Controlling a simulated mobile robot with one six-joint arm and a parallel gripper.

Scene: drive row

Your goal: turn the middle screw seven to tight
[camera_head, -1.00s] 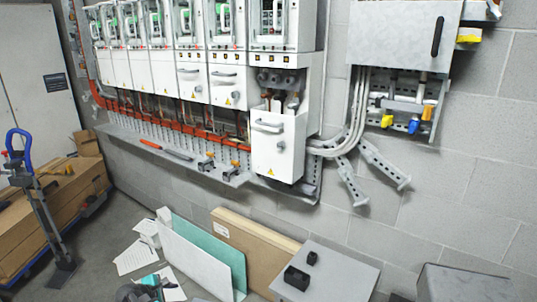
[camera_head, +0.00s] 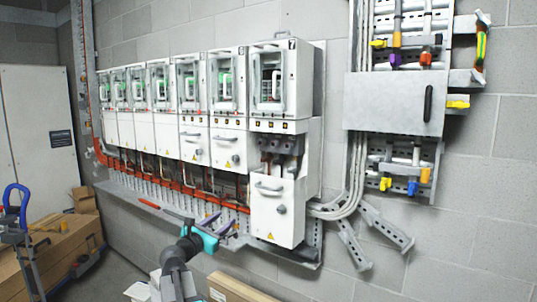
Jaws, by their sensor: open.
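Drive seven (camera_head: 281,90) is the rightmost white unit in the row, with a 7 at its top. Its lower cover (camera_head: 278,212) sits dropped down, so a dark terminal area (camera_head: 283,150) shows above it. Several grey round parts show there, but the middle screw cannot be told apart at this size. My gripper (camera_head: 216,222) is open, with teal body and dark purple fingers, in front of the ledge below the row. It is left of and below the terminals, apart from them, with nothing visible between its fingers.
A grey ledge (camera_head: 128,197) with a red-handled tool (camera_head: 149,204) runs below the drives. Grey cables (camera_head: 350,195) and a grey box (camera_head: 395,103) are on the wall at right. A blue-handled tool (camera_head: 17,205) stands at far left. A brown board (camera_head: 236,289) leans low in front.

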